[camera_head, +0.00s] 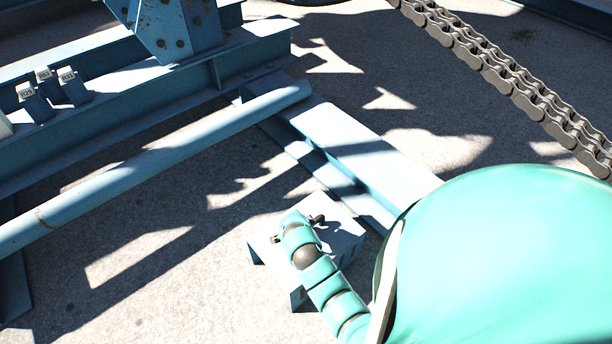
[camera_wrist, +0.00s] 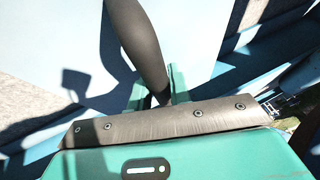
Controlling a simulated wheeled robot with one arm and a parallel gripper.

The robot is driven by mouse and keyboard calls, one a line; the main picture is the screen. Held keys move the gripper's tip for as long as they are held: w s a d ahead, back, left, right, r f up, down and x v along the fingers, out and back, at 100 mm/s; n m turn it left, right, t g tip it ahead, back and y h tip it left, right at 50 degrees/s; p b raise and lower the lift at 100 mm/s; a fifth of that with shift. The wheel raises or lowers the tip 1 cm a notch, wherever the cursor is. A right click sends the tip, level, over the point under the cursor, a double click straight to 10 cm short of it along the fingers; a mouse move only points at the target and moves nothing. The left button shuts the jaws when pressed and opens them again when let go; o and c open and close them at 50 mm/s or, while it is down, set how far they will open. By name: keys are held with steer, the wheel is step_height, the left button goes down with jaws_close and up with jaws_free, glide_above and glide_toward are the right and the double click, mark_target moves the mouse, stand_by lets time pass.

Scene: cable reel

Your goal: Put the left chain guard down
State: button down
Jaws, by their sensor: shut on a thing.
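The chain guard, a pale blue box-like cover (camera_head: 343,236) with a flat top and short downturned sides, is low at the centre of the head view. A dark handle (camera_head: 318,219) shows on its top. My gripper (camera_head: 295,222) is at this handle and hides its middle. In the wrist view, the green fingers of my gripper (camera_wrist: 158,97) are shut on the dark curved handle (camera_wrist: 140,45), above a pale blue surface. The guard looks level and close to the concrete; I cannot tell whether its lower edges touch it.
A pale blue beam (camera_head: 355,150) lies just behind the guard. A long blue pipe (camera_head: 150,165) and a steel frame (camera_head: 130,110) stand at the left. A heavy chain (camera_head: 510,80) hangs at the upper right. Concrete (camera_head: 190,290) left of the guard is clear.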

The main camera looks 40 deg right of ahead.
steer(key=c, duration=1.3)
jaws_free()
